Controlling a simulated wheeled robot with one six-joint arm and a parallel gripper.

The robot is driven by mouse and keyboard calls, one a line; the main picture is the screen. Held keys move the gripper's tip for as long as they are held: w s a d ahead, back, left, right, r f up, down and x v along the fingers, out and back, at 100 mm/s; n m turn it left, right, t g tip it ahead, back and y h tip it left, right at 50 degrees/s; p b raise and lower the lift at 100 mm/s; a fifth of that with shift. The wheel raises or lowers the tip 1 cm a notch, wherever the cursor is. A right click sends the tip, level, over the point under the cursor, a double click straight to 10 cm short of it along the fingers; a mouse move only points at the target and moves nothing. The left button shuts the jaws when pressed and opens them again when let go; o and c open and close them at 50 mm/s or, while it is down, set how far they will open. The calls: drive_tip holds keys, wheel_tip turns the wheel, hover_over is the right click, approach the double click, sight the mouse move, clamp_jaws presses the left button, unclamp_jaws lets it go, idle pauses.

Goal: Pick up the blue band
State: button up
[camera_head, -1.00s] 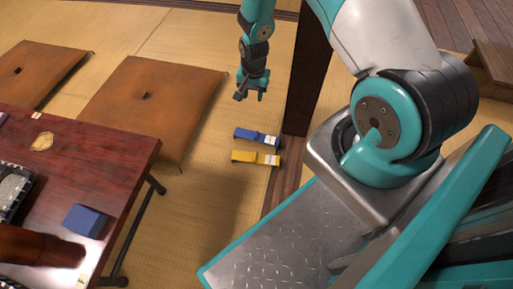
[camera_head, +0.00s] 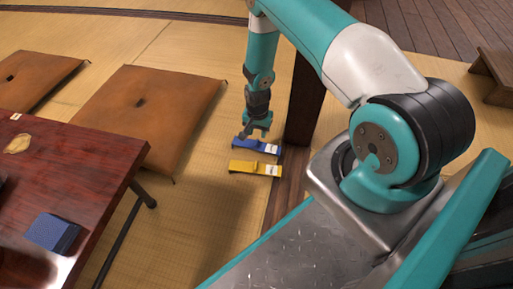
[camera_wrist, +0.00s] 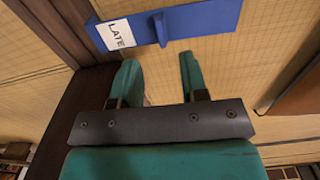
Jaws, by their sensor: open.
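The blue band (camera_head: 242,144) lies on the tatami, with a white label near its right end and a small raised part near its middle. In the wrist view the blue band (camera_wrist: 205,19) crosses the top of the picture, and its label reads "LATE". My gripper (camera_head: 256,130) is just above the blue band in the head view. In the wrist view my gripper (camera_wrist: 158,62) has its two teal fingers apart, with nothing between them. The fingertips point at the band near its raised part; I cannot tell the remaining gap.
A yellow band (camera_head: 245,167) with a white label lies close beside the blue one. A dark wooden post (camera_head: 306,100) stands just right. A brown cushion (camera_head: 150,110) and a low red-brown table (camera_head: 90,180) with a blue box (camera_head: 53,233) are to the left.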

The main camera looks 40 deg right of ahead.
sight(256, 142)
drive_tip(key=f+b, duration=0.2)
drive_tip(key=f, duration=0.1)
drive_tip(key=f+b, duration=0.2)
drive_tip(key=shift+a, duration=0.3)
drive_tip(key=shift+r, duration=0.1)
clamp_jaws()
